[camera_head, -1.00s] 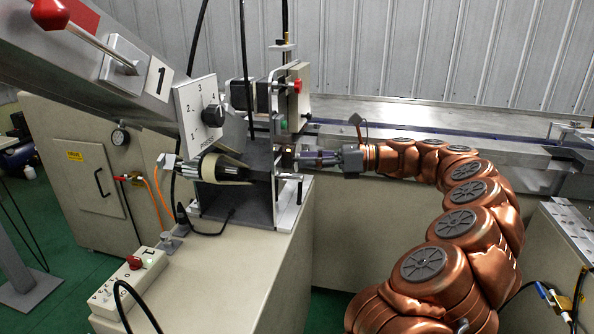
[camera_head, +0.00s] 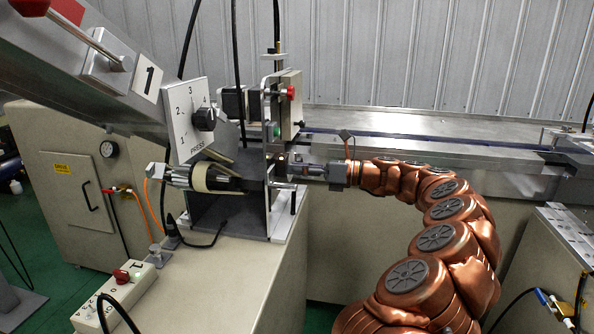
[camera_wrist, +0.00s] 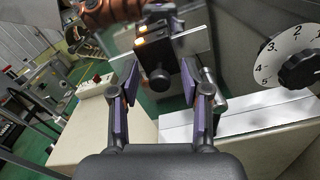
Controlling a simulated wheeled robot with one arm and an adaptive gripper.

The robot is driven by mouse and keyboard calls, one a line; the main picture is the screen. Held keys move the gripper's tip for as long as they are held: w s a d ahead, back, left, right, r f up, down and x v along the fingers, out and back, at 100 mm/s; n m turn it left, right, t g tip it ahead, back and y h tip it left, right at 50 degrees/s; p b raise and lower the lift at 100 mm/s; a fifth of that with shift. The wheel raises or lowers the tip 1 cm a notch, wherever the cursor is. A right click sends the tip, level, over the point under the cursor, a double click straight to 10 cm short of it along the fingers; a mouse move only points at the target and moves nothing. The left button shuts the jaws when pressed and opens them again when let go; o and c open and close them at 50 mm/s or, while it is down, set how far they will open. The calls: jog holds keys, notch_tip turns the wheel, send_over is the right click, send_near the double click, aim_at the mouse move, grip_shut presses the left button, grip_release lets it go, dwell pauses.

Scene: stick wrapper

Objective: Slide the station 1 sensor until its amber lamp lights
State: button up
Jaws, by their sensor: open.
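The station 1 sensor appears in the wrist view as a dark block (camera_wrist: 155,55) with a round black knob (camera_wrist: 160,78) facing me. Two small spots on its left side glow yellow-amber; I cannot tell which is the lamp. My gripper (camera_wrist: 159,88) is open, its purple-padded fingers on either side of the knob with gaps visible. In the head view my gripper (camera_head: 296,170) is at the right side of the station's upright plate (camera_head: 268,185). The sensor is mostly hidden there.
A switch box (camera_head: 118,290) sits on the cabinet's front left. A long metal rail (camera_head: 430,150) runs behind my arm.

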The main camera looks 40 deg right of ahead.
jog(key=shift+w+a, duration=0.15)
jog(key=shift+w, duration=0.05)
jog(key=shift+c, duration=0.4)
grip_shut()
